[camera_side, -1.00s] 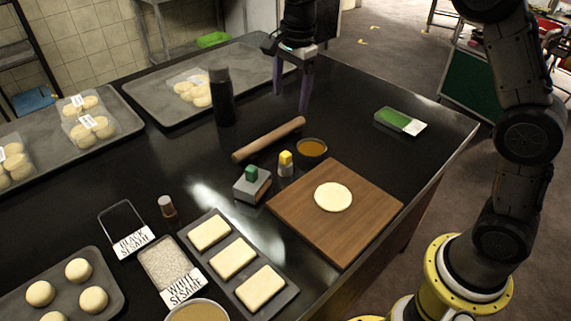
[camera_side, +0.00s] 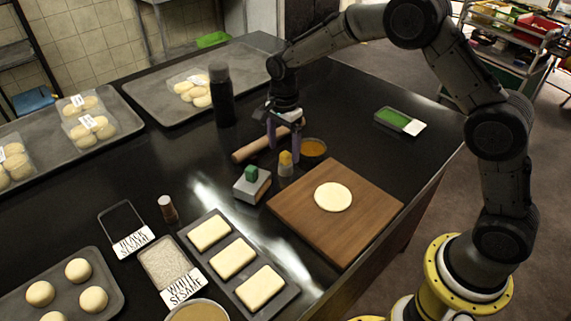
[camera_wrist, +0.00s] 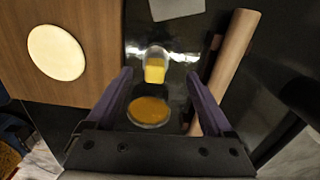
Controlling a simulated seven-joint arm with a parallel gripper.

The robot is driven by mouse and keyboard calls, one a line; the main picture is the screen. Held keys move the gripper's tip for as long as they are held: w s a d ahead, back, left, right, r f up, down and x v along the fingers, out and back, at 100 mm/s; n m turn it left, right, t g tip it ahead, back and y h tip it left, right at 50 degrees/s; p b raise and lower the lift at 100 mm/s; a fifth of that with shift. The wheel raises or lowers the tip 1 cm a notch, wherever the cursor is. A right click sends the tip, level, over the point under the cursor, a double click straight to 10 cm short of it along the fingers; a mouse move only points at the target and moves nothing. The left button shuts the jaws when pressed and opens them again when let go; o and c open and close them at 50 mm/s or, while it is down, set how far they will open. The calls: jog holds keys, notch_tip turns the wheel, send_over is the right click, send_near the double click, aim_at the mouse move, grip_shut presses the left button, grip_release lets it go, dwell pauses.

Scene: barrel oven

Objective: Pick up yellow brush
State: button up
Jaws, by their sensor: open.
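The yellow brush (camera_side: 286,158) is a small upright piece with a yellow top and a pale lower part, standing on the black counter. It also shows in the wrist view (camera_wrist: 155,70), ahead of and between the finger lines. My gripper (camera_side: 284,150) is open and empty, fingers pointing down just above and behind the brush. In the wrist view its two purple fingers (camera_wrist: 159,75) are spread wide. I cannot tell the exact height gap between the fingertips and the brush.
A bowl of orange liquid (camera_side: 315,148) stands right of the brush. A rolling pin (camera_side: 246,152) lies behind my gripper. A green-topped grey block (camera_side: 252,183) is at the left. A wooden board (camera_side: 365,215) with flat dough (camera_side: 333,197) lies at the front right.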

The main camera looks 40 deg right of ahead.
aim_at(285, 154)
jog(key=f, duration=0.4)
jog(key=shift+s+f, duration=0.35)
jog(key=shift+f, duration=0.05)
grip_shut()
jog(key=shift+r, duration=0.15)
jog(key=shift+r, duration=0.6)
jog(key=s+d+r, duration=0.1)
jog(key=s+r, duration=1)
jog(key=s, duration=0.3)
jog(key=shift+r, duration=0.3)
